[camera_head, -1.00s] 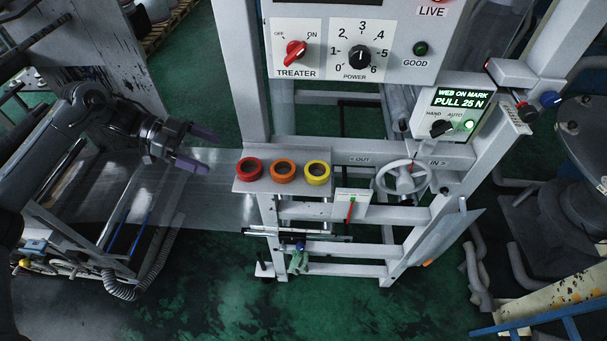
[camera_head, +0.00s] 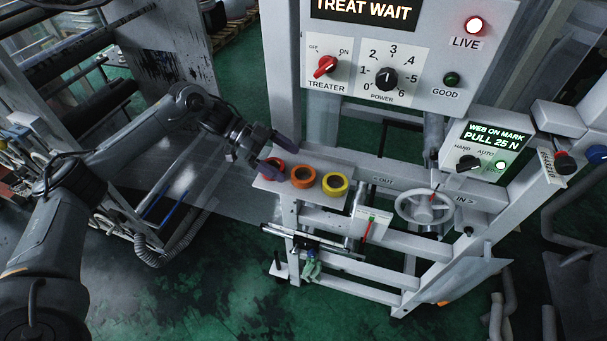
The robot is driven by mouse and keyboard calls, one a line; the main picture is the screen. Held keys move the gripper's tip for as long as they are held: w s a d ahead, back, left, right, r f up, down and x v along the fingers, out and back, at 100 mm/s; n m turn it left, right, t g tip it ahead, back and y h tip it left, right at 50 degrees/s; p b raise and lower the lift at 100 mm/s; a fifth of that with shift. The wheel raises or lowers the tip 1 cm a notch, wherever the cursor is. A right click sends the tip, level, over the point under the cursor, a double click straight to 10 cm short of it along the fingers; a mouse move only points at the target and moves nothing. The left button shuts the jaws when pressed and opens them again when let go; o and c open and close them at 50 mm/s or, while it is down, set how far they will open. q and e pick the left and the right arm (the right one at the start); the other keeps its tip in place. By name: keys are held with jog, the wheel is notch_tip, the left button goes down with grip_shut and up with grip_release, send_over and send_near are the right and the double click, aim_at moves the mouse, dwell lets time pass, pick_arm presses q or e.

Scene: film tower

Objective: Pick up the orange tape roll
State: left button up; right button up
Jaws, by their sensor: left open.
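The orange tape roll (camera_head: 303,176) lies flat on a small grey shelf (camera_head: 318,199) on the machine's frame. It sits between a red tape roll (camera_head: 273,168) on its left and a yellow tape roll (camera_head: 335,184) on its right. My left gripper (camera_head: 280,154) is open, with its purple-grey fingers at the shelf's left end, by the red roll. One finger partly covers the red roll. The orange roll is just to the right of the fingertips and in full view. I cannot tell the gripper's exact height above the shelf. My right gripper is not in view.
A control panel (camera_head: 437,61) with a red TREATER knob (camera_head: 325,66) stands behind the shelf. A white handwheel (camera_head: 426,206) and a PULL 25 N display box (camera_head: 484,150) are to the right. Clear film runs left of the shelf.

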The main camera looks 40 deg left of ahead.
aim_at(298, 170)
pick_arm(q)
jog(key=shift+d+f+p, duration=0.1)
jog(key=shift+d+p, duration=0.2)
jog(key=shift+d, duration=0.15)
jog(key=p+x, duration=0.1)
jog(key=x, duration=0.2)
jog(key=shift+d, duration=0.15)
jog(key=shift+w+d+f+p, duration=0.15)
jog(key=shift+d+f+p, duration=0.15)
jog(key=shift+f, duration=0.1)
jog(key=c, duration=1.1)
